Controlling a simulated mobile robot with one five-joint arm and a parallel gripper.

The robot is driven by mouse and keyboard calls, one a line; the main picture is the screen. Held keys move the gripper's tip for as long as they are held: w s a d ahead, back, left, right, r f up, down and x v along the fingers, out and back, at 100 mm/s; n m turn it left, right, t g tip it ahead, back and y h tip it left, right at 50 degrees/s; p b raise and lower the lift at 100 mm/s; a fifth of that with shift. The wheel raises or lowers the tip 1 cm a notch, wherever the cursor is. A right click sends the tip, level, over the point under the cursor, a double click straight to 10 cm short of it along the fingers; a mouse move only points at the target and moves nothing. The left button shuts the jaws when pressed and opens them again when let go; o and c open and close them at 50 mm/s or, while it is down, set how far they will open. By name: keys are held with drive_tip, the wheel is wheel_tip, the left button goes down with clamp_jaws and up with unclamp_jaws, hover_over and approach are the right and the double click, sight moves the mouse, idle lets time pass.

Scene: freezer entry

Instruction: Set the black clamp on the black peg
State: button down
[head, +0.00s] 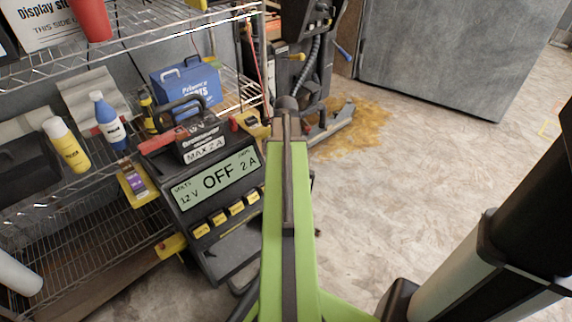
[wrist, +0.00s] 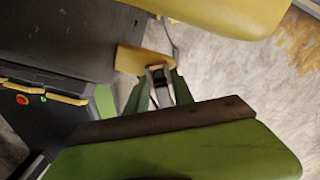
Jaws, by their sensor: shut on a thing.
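My gripper (wrist: 159,78) shows in the wrist view, its two green fingers closed around a small dark clamp (wrist: 160,90). A metallic, pinkish-tan bit shows at the clamp's far end. A yellow block (wrist: 130,59) lies right behind the clamp; I cannot tell whether they touch. In the head view my green arm reaches up past the right side of the charger (head: 246,254), and hides the fingers and the clamp. I cannot make out the black peg for sure in either view.
The charger's display (head: 216,178) reads OFF, 12 V, 2 A, above a row of yellow buttons. A battery-like box (head: 203,150) marked MAX 2 A sits on top. A wire shelf (head: 85,232) with bottles stands left.

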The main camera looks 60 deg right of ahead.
drive_tip(key=shift+f+b, duration=0.35)
drive_tip(key=shift+f, duration=0.1)
drive_tip(key=c, duration=1)
unclamp_jaws()
drive_tip(key=shift+r, duration=0.1)
wheel_tip(320, 180, up, 17)
drive_tip(key=p, duration=1.7)
drive_tip(key=shift+r+p, duration=0.2)
drive_tip(key=shift+p, duration=0.1)
